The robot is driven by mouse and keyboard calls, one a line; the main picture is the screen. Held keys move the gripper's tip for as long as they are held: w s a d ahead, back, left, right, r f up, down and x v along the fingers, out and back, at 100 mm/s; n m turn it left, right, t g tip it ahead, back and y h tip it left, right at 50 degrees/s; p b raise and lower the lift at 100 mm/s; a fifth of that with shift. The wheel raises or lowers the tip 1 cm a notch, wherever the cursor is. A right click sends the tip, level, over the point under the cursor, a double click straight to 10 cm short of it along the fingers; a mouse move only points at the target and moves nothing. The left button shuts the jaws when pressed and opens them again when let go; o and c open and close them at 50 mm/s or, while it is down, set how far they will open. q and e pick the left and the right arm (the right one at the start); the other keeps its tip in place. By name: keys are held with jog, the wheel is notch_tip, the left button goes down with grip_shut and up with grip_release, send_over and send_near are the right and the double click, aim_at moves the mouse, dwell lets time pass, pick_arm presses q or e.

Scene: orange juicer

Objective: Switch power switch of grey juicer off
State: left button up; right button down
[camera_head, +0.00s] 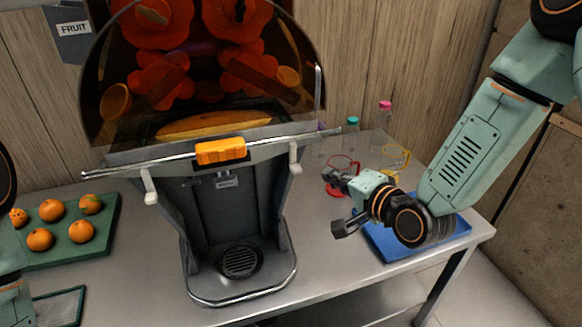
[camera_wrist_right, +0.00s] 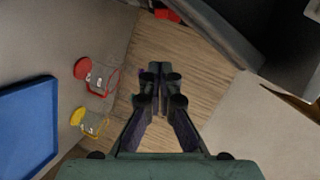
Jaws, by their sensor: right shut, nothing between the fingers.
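The grey juicer (camera_head: 235,215) stands on the metal table, with a dark clear hood over its red-looking press parts and an orange handle (camera_head: 220,151) on the front bar. My right gripper (camera_head: 330,178) is to the right of the juicer, shut and empty, apart from its body. In the right wrist view the fingers (camera_wrist_right: 160,72) are together, and the juicer's dark side (camera_wrist_right: 222,28) is above them. A small red part (camera_wrist_right: 167,14) shows at the top by the juicer; I cannot tell for sure that it is the power switch, nor its position. My left gripper is out of view.
A green tray (camera_head: 108,245) with several oranges is at the left. A blue tray (camera_head: 450,236) lies under my right arm. A red-handled jug (camera_head: 333,190) and a yellow-handled jug (camera_head: 402,156) stand near the gripper. Bottles with teal (camera_head: 352,120) and pink (camera_head: 385,104) caps are behind.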

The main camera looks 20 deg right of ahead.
jog(key=b, duration=0.2)
send_near(281, 166)
jog(key=w, duration=0.5)
jog(key=shift+w+a+f, duration=0.5)
jog(key=shift+a+f, duration=0.15)
jog(key=shift+f, duration=0.15)
jog(key=shift+d, duration=0.15)
jog(key=shift+b, duration=0.3)
jog(key=shift+a+f+t+b, duration=0.3)
jog(key=shift+a+f+b, duration=0.1)
jog(key=shift+b, duration=0.1)
jog(key=shift+w+d+r, duration=0.1)
jog(key=shift+d+r, duration=0.05)
jog(key=shift+r, duration=0.05)
